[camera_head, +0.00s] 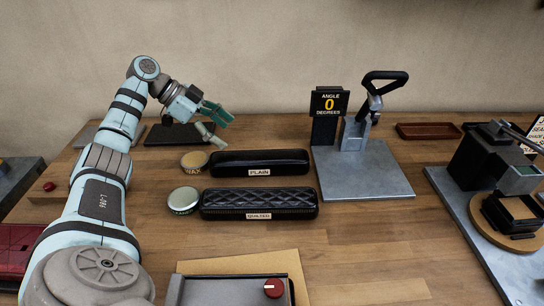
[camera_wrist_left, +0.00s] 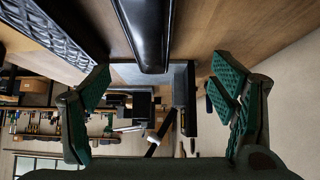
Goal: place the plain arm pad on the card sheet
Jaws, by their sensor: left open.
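The plain arm pad (camera_head: 259,162) is a smooth black bar with a "PLAIN" label, lying on the wooden table. It also shows at the top middle of the left wrist view (camera_wrist_left: 151,32), lying between the lines of the two fingers. My left gripper (camera_head: 215,124) is open and empty, above and behind the pad's left end, apart from it. Its green fingers are spread wide in the wrist view (camera_wrist_left: 160,82). A tan sheet (camera_head: 245,263), which looks like the card sheet, lies at the front, partly hidden by a grey device. My right gripper is not in view.
A quilted black pad (camera_head: 260,197) lies just in front of the plain one. A wax tin (camera_head: 194,160) and a green-rimmed tin (camera_head: 184,200) stand left of the pads. A lever press (camera_head: 365,170) stands to the right. The grey device (camera_head: 235,291) has a red knob.

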